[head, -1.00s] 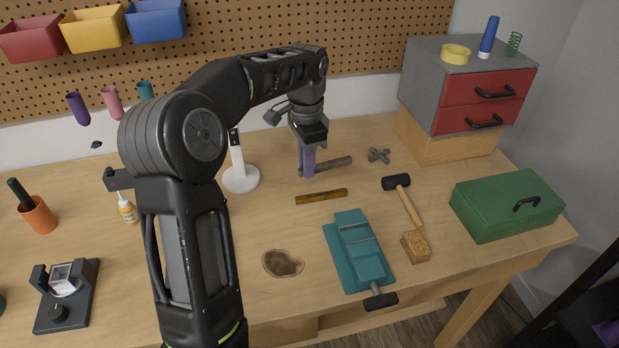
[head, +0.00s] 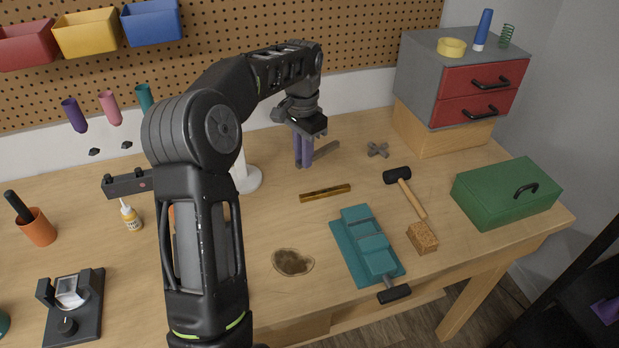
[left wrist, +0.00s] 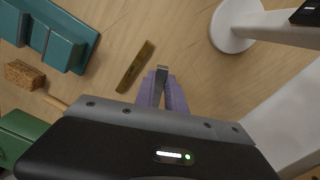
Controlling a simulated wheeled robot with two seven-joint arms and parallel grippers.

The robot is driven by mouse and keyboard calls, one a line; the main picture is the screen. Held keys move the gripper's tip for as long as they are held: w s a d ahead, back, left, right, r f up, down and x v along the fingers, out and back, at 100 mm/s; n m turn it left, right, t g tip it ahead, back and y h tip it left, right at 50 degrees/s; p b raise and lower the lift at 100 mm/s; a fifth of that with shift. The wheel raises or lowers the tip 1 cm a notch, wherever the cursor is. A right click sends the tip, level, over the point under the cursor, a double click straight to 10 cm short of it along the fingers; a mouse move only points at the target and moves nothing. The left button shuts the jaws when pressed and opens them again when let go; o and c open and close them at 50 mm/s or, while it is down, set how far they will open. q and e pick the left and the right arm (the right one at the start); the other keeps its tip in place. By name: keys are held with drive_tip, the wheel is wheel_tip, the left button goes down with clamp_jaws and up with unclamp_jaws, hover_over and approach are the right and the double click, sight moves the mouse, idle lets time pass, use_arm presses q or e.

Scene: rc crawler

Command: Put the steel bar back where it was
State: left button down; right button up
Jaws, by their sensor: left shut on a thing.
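The steel bar (head: 326,150) is a short grey bar near the back of the bench, right of the white stand. My left gripper (head: 304,163) has purple fingers and is shut on the bar near its left end. In the head view the bar sticks out from the fingers to the right and slants upward. In the left wrist view the fingers (left wrist: 162,92) close around the grey bar (left wrist: 161,75), whose end shows between them. Whether the bar touches the bench or hangs just above it is hard to tell. My right gripper is not in view.
A brass-coloured bar (head: 325,192) lies just in front of the gripper. A grey cross-shaped knob (head: 377,150), a mallet (head: 405,190) and a teal vise (head: 366,247) are to the right. The white stand (head: 247,180) is close on the left, partly behind my arm.

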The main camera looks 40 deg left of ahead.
use_arm(q)
hover_over(304, 188)
wheel_tip(304, 188, down, 4)
drive_tip(key=shift+f, duration=0.1)
drive_tip(key=shift+f+p, duration=0.6)
drive_tip(key=shift+f, duration=1.2)
drive_tip(key=shift+f, duration=0.2)
drive_tip(key=c, duration=1.7)
unclamp_jaws()
